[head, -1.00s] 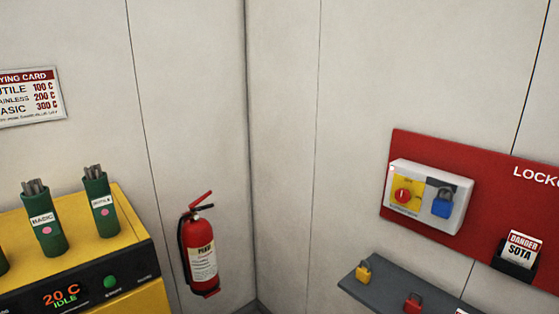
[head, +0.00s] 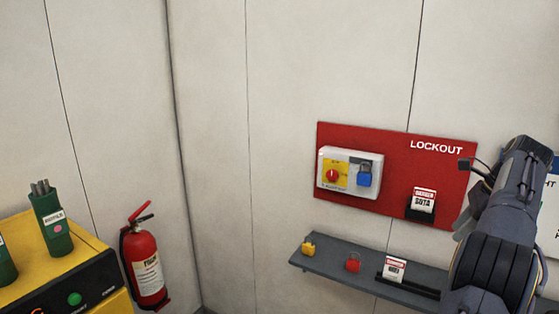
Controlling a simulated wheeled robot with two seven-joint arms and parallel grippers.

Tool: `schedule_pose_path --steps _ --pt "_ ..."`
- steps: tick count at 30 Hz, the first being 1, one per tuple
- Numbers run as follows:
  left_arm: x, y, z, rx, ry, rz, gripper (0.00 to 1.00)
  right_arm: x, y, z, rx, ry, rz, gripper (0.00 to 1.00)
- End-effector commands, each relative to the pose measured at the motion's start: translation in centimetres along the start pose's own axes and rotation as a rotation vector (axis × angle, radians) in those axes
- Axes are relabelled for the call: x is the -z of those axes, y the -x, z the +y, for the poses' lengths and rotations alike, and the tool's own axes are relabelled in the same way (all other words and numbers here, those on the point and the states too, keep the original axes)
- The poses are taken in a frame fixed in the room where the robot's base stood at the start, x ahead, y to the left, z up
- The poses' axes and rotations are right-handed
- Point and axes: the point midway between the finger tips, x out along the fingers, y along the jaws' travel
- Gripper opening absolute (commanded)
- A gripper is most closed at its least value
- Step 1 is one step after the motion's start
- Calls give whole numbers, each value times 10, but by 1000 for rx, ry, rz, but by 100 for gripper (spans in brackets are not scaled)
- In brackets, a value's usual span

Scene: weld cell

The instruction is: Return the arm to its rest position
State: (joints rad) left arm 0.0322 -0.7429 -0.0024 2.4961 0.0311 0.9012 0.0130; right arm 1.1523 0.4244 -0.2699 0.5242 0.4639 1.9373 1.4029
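My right arm comes in from the lower right in the head view, and its gripper (head: 468,170) is near the right end of the red lockout board (head: 385,195). The gripper is seen mostly from behind, so I cannot tell whether its fingers are open or shut. No held object shows. My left arm and gripper are not in view.
The board carries a switch box (head: 349,173) with a red knob and blue padlock (head: 364,178), and a tag holder (head: 421,205). Below, a grey shelf (head: 340,277) holds yellow (head: 308,248) and red padlocks (head: 352,262). A fire extinguisher (head: 146,262) and yellow oven (head: 70,262) stand left.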

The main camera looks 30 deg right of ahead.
Motion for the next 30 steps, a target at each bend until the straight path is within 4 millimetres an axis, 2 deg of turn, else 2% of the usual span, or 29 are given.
schedule_pose_path --steps 11,16,19,23,26,27,29,30 --pt "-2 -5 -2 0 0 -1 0 -44 -15 19 8 212 -45 32" --pt "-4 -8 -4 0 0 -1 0 -78 -30 42 15 393 -76 32" --pt "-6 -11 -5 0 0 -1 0 -101 -42 64 21 537 -97 32" --pt "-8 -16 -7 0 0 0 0 -138 -67 112 32 811 -129 32" --pt "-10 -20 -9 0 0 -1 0 -163 -93 167 44 1085 -152 32" --pt "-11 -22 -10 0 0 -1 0 -170 -105 191 51 1200 -159 32" --pt "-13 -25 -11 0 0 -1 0 -176 -122 227 63 1375 -167 32" --pt "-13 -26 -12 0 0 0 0 -178 -135 252 73 1495 -171 32"
